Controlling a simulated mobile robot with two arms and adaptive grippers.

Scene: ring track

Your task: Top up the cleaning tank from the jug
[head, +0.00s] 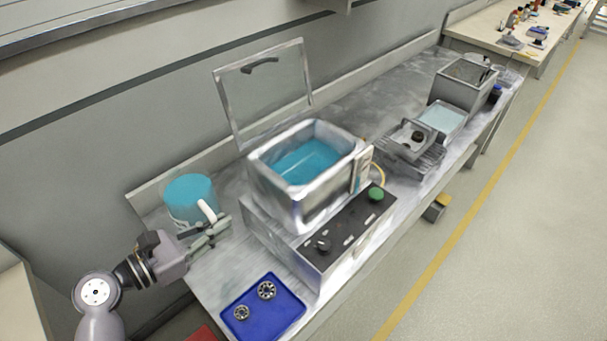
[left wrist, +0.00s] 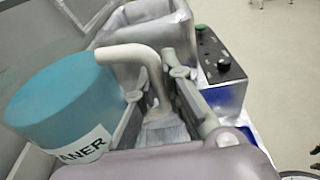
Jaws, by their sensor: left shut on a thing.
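The jug (head: 188,194) is a teal container with a white handle, at the left end of the steel bench. In the left wrist view the jug (left wrist: 62,100) shows a white label ending in "ANER". My left gripper (head: 222,222) is shut on the jug's white handle (left wrist: 140,56). The jug is upright; I cannot tell whether it touches the bench. The cleaning tank (head: 300,210) is an open steel basin with blue-teal liquid (head: 305,162) inside, right of the jug. Its framed lid (head: 264,88) stands raised behind it. My right gripper is not in view.
A control panel (head: 345,228) with a green button and a dark knob fronts the tank. A blue tray (head: 262,325) with two round metal parts lies in front. Wire basket (head: 412,150), shallow bath (head: 442,118) and steel bin (head: 464,88) stand farther right.

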